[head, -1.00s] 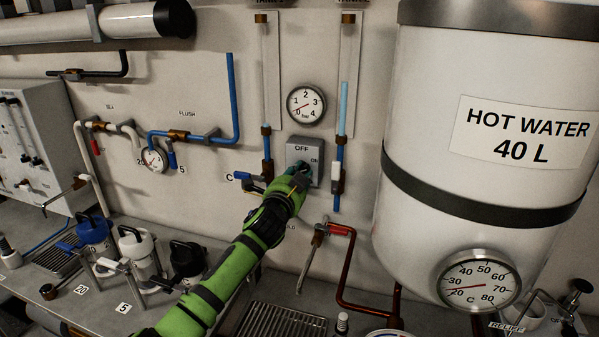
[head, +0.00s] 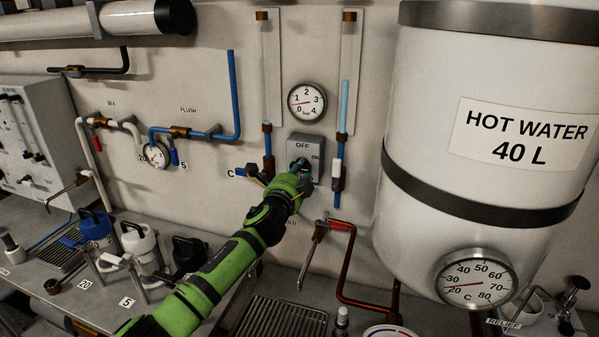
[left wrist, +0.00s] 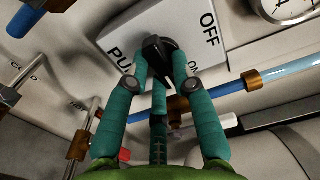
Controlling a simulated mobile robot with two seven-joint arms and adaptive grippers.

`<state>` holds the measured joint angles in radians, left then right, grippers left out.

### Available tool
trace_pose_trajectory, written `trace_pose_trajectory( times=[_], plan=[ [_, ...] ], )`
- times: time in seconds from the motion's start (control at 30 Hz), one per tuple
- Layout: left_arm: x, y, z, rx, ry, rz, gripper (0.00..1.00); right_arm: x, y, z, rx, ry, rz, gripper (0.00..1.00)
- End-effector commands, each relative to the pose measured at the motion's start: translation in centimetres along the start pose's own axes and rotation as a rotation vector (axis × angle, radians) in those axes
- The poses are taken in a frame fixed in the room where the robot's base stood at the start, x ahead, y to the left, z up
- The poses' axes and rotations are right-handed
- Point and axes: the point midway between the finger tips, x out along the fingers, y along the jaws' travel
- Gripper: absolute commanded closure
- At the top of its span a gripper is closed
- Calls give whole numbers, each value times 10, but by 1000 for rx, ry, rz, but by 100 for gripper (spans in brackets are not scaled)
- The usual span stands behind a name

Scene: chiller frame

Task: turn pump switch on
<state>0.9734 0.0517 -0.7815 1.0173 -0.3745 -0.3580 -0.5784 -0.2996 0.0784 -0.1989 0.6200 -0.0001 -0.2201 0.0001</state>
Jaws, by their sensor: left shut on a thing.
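The pump switch is a grey box (head: 304,147) on the back wall, marked OFF at the top and ON at the right. In the left wrist view its plate (left wrist: 190,30) shows OFF and part of a word starting PU. A black knob (left wrist: 158,50) stands on it. My left gripper (head: 297,168) reaches the front of the box. In the left wrist view the teal fingers of my left gripper (left wrist: 160,72) are closed around the black knob. In the head view my gripper hides the knob. My right gripper is not in view.
A pressure gauge (head: 307,102) sits above the switch. Blue pipes with valves run on both sides of it. A red-handled tap (head: 322,229) is below right. The white hot water tank (head: 470,120) fills the right. Several jugs stand on the counter at left.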

Motion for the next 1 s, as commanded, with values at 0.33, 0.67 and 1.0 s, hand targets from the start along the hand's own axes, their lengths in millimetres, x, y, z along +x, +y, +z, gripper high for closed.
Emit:
trace_pose_trajectory(
  times=[0.33, 0.67, 1.0],
  plan=[
    [0, -2, 1, 5, -2, -4, 51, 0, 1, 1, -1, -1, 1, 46],
    [-1, -1, 0, 2, 0, -2, 51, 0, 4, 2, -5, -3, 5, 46],
    [-31, 0, 1, 3, 2, -1, 51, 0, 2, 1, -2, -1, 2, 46]
  ],
)
